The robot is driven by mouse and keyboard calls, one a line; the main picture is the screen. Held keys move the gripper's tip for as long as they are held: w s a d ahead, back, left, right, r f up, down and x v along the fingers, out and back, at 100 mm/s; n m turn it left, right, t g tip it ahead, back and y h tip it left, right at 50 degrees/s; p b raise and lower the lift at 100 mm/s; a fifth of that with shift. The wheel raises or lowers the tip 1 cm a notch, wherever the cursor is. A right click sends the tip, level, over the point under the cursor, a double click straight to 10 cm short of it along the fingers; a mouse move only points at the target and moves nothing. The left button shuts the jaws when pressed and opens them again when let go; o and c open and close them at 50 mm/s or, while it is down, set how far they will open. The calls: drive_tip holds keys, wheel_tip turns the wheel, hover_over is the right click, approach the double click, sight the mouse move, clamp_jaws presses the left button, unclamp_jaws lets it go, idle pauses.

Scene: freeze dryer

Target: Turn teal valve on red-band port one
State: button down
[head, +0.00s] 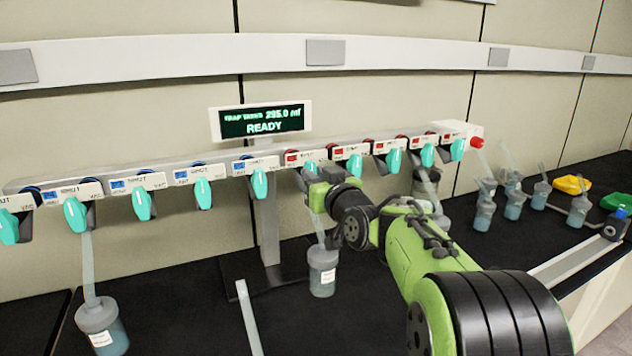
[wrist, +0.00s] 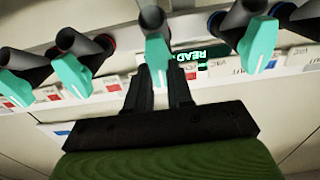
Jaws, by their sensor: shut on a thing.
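The manifold carries a row of ports with teal valves. The red-band port nearest the blue-band ports has a red-marked label (head: 297,158), and its teal valve (head: 309,167) is mostly hidden behind my gripper (head: 320,181). In the wrist view, which looks upside down, that teal valve (wrist: 157,55) points down the picture between the two dark fingers of my gripper (wrist: 160,82). The gripper is shut on the valve's lever. How far the valve is turned is hard to tell.
Neighbouring teal valves stand close by, one on a blue-band port (head: 260,183) and one on a red-band port (head: 355,164). A jar (head: 322,268) is below my gripper. A display (head: 262,121) reads READY above the manifold. More jars (head: 484,212) stand at right.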

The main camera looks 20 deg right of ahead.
drive_tip(key=shift+f, duration=0.1)
drive_tip(key=c, duration=1)
unclamp_jaws()
drive_tip(key=s+b, duration=0.2)
drive_tip(key=s, duration=1.4)
drive_tip(key=shift+w, duration=0.1)
drive_tip(key=s+a+f+n+g+y+p, duration=0.1)
drive_tip(key=s+a+f+g+p, duration=0.65)
drive_tip(key=s+a, duration=0.35)
drive_tip(key=s+f+m+g+h+p, duration=0.1)
drive_tip(key=s+f+g, duration=0.2)
drive_tip(key=s, duration=0.6)
drive_tip(key=shift+a+f+g+p, duration=0.15)
drive_tip(key=shift+a+g+p, duration=0.15)
drive_tip(key=shift+g, duration=0.65)
